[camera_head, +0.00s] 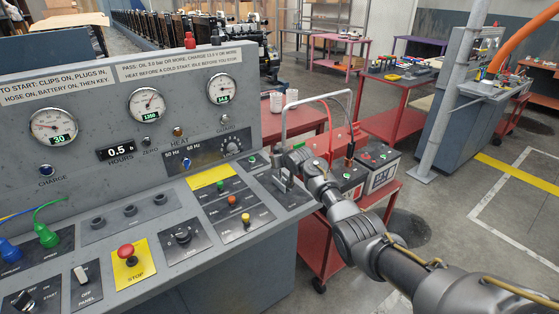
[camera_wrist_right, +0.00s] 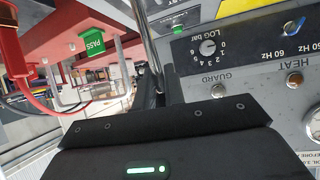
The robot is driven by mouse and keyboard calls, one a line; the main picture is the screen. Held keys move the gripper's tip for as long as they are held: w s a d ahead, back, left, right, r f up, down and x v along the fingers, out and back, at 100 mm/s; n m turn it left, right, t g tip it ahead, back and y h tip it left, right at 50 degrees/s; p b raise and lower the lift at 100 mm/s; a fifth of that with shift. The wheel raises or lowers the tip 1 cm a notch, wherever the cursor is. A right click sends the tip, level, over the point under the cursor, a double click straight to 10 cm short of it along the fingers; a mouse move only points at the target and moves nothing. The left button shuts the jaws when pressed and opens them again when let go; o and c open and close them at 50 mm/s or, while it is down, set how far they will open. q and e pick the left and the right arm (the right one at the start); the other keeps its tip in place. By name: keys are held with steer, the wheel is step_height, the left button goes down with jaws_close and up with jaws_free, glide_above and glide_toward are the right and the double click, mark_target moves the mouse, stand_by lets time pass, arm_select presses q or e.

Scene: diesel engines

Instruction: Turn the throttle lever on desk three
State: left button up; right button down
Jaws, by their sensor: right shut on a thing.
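The near control desk (camera_head: 110,105) fills the left of the head view. At its right end is a dark plate (camera_head: 290,195) with a throttle lever (camera_wrist_right: 148,40), whose silver rod shows in the wrist view. My right gripper (camera_head: 286,165) is over this plate, shut on the lever. In the wrist view the dark fingers (camera_wrist_right: 162,90) close around the rod. In the head view the gripper hides most of the lever. No desk number is readable. My left gripper is not in view.
A red cart (camera_head: 325,235) with batteries (camera_head: 380,170) and a tall silver handle (camera_head: 285,118) stands close beside the gripper. The desk has a red stop button (camera_head: 126,251), knobs and gauges. A grey post (camera_head: 455,90) and another desk (camera_head: 465,130) stand farther right.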

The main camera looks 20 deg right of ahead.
steer(key=shift+w+d+r, duration=0.1)
steer(key=shift+w+r, duration=0.1)
steer(key=shift+r, duration=0.45)
steer(key=c, duration=1.3)
jaws_free()
steer(key=shift+w+f, duration=0.1)
steer(key=shift+c, duration=0.2)
steer(key=shift+o, duration=0.4)
steer(key=shift+s, duration=0.2)
steer(key=shift+f, duration=0.15)
steer(key=shift+s, duration=0.1)
steer(key=v, duration=1)
steer(key=shift+s+r+b, duration=0.2)
steer(key=shift+s+b, duration=0.1)
steer(key=shift+s, duration=0.05)
